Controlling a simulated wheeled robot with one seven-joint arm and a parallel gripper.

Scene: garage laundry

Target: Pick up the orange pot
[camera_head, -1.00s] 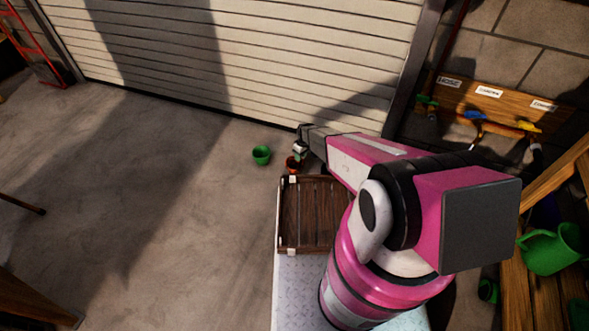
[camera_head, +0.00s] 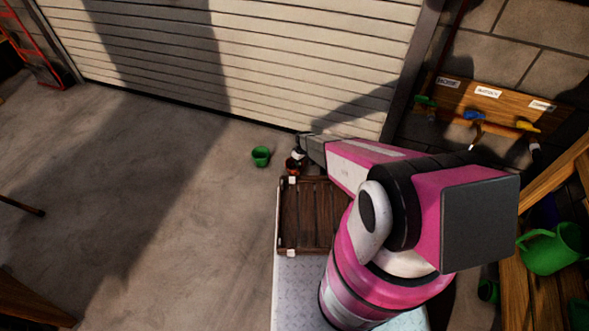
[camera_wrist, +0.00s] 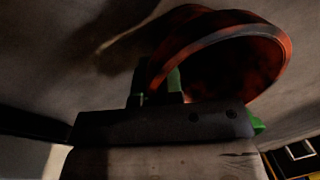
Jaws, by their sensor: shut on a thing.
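The orange pot (camera_wrist: 240,62) fills the upper part of the wrist view, its open mouth tilted towards the camera. In the head view the orange pot (camera_head: 292,165) is small, just beyond the wooden crate and partly hidden by my gripper. My gripper (camera_wrist: 163,84) is shut on the pot's near wall, with its green-tipped fingers at the rim. In the head view my gripper (camera_head: 298,156) is at the far end of my pink arm, over the pot. I cannot tell whether the pot touches the floor.
A green pot (camera_head: 261,156) stands on the concrete floor, left of the orange pot. A wooden crate (camera_head: 281,215) lies close by on the near side. A shelf with a green watering can (camera_head: 552,250) is at the right. The floor to the left is mostly clear.

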